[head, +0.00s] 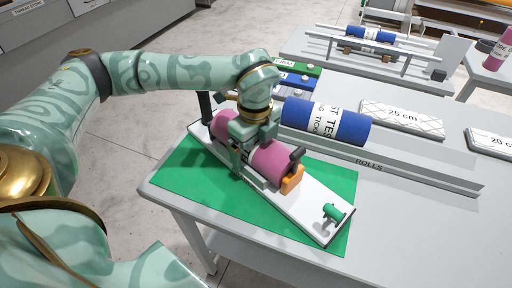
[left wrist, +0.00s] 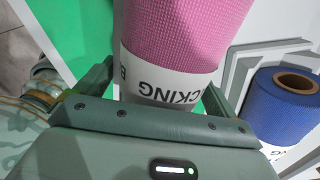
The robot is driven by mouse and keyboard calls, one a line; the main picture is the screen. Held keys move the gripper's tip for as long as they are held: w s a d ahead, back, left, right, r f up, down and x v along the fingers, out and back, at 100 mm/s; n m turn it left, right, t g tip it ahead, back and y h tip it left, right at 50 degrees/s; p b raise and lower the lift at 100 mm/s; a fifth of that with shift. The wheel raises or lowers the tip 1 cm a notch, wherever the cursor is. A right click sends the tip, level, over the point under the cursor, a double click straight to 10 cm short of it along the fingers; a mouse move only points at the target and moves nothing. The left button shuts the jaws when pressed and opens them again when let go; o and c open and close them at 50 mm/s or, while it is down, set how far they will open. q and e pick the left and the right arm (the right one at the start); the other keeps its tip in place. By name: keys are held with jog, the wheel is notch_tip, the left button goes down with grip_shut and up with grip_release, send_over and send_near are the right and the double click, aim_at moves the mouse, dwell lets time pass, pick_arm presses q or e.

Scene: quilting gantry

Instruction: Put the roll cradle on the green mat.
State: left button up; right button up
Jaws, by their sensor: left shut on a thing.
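The roll cradle (head: 315,203) is a long white board with an orange end support (head: 292,180), dark posts and a small green fitting near its front end. A pink roll (head: 270,160) lies along it. The cradle is over the green mat (head: 185,172), slanting from back left to front right; I cannot tell whether its underside touches the mat. My left gripper (head: 240,152) is shut on the pink roll, its fingers on either side of the white-labelled band (left wrist: 165,80) in the left wrist view. The gripper hides part of the roll and cradle. My right gripper is not in view.
A blue roll (head: 345,126) with a white label lies behind the cradle, by a grey rail marked ROLLS (head: 400,172). The grey table (head: 400,220) is clear right of the mat. Its left edge is near the mat.

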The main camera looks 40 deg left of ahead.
pick_arm(q)
jog(key=o, duration=1.1)
jog(key=shift+r, duration=0.1)
notch_tip(320, 180, up, 12)
jog(key=p, duration=0.3)
jog(key=shift+p, duration=0.35)
